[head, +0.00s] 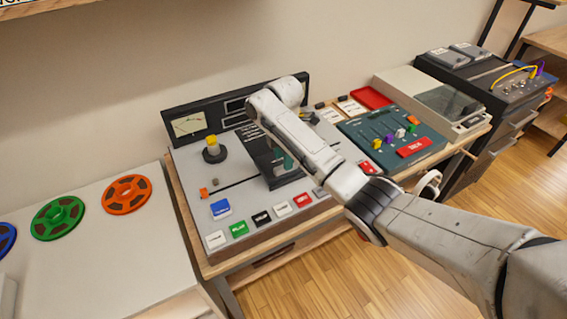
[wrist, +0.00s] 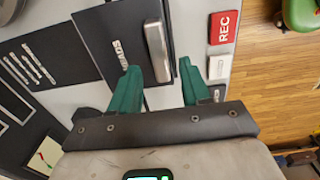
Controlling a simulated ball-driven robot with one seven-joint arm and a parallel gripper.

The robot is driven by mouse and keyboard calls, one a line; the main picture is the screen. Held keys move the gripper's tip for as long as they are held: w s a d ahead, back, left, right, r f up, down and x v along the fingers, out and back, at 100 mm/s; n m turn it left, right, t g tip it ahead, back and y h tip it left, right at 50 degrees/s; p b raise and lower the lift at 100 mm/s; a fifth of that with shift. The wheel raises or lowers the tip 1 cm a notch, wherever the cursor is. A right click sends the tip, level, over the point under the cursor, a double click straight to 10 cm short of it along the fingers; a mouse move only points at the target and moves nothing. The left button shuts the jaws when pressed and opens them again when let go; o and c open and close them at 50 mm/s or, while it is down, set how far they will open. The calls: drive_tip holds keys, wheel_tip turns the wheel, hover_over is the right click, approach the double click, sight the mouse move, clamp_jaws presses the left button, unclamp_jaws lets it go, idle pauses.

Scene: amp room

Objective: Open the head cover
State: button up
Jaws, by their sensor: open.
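The head cover (wrist: 105,42) is a dark panel lettered "HEADS", lying flat on the tape machine, with a silver bar handle (wrist: 157,50) along one edge. In the head view the cover (head: 256,150) is at the middle of the deck, partly hidden behind my arm. My gripper (wrist: 158,68) is open, with its green fingers on either side of the handle's near end in the wrist view. I cannot tell whether either finger touches the handle. In the head view the gripper (head: 285,160) is over the cover's right side, largely hidden by my arm.
Several deck buttons line the machine's front, including a red REC button (wrist: 223,27). A yellow-topped knob (head: 213,147) stands left of the cover. A teal mixer panel (head: 388,140) is at right. Green (head: 58,218) and orange (head: 126,194) reels lie on the left table.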

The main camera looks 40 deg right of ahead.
drive_tip(key=shift+f, duration=1.65)
clamp_jaws()
